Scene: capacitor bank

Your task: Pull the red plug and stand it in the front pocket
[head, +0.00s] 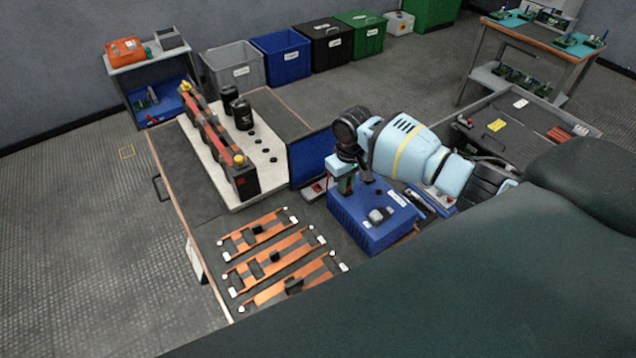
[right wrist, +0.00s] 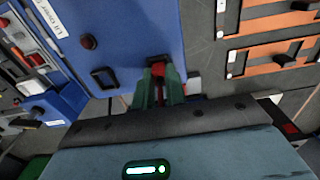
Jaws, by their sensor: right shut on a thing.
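The red plug (right wrist: 158,69) shows in the right wrist view between the green fingertips of my right gripper (right wrist: 160,84), which is shut on it. The plug's lower part is hidden, and I cannot tell whether it is still seated. In the head view my right gripper (head: 346,178) points down at the left edge of the blue box (head: 358,220), and the plug is hidden there. A dark rectangular frame (right wrist: 103,78) lies beside the gripper on the blue face. I cannot tell which opening is the front pocket. My left gripper is not in view.
A dark red round knob (right wrist: 88,41) sits on the blue face. Several orange busbar strips (head: 265,262) lie on the bench left of the box. Behind them is a white board with a long dark bar (head: 215,140) and black cylinders (head: 243,114). Tools crowd the box's right side.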

